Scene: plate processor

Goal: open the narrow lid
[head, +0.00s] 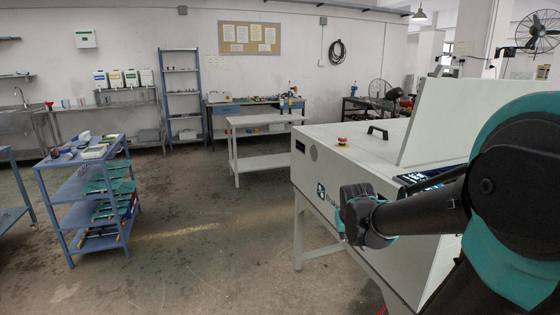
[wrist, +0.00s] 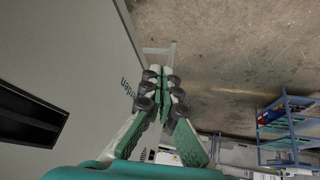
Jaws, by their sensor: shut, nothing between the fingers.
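The white plate processor (head: 330,175) stands at the right in the head view. A flat lid with a black bar handle (head: 378,132) lies closed on its top; I take this as the narrow lid. In the head view my arm hides part of the machine's front and top.
A red stop button (head: 342,141) sits on the machine's top, left of the handle. A dark display (head: 430,178) is partly behind my arm. A blue shelf cart (head: 62,208) stands at the left and a pale table (head: 236,165) behind. The floor between is clear.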

